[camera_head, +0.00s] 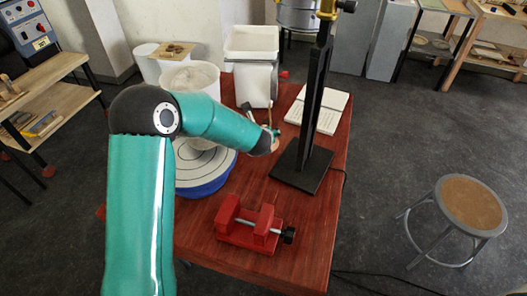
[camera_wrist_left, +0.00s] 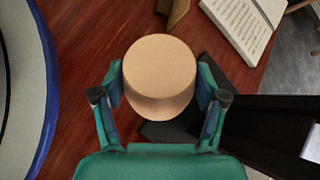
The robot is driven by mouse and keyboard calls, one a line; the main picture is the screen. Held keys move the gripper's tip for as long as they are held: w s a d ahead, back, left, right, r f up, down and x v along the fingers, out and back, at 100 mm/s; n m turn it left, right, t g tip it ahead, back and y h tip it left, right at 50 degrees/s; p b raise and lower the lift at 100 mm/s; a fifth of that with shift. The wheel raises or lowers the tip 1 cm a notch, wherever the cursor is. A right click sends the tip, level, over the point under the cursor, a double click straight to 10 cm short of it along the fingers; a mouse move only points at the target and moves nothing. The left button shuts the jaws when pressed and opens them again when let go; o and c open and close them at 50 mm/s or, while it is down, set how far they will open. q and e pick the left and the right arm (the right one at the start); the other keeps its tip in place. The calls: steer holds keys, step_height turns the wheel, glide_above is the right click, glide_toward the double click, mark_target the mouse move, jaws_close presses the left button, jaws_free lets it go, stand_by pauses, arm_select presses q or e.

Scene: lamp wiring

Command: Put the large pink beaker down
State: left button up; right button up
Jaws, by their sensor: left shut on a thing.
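The large pink beaker (camera_wrist_left: 160,70) looks pale peach in the left wrist view, a smooth round form seen end-on. My left gripper (camera_wrist_left: 160,88) is shut on it, with one finger on each side. In the head view my left gripper (camera_head: 268,139) is over the red table (camera_head: 205,237), between the blue-rimmed wheel and the black stand. The beaker is mostly hidden there by my wrist. I cannot tell whether its underside touches the table. My right gripper is not in view.
The blue-rimmed wheel (camera_head: 207,188) is on the left, with a large white tub (camera_head: 190,77) behind my arm. The black stand (camera_head: 302,171) and an open book (camera_head: 327,112) are on the right. A red vise (camera_head: 248,223) sits in front. The table's front-left corner is clear.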

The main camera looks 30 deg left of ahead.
arm_select(q)
steer(key=shift+f, duration=2.55)
steer(key=shift+f+b, duration=0.1)
steer(key=shift+b, duration=0.25)
steer(key=o, duration=1.3)
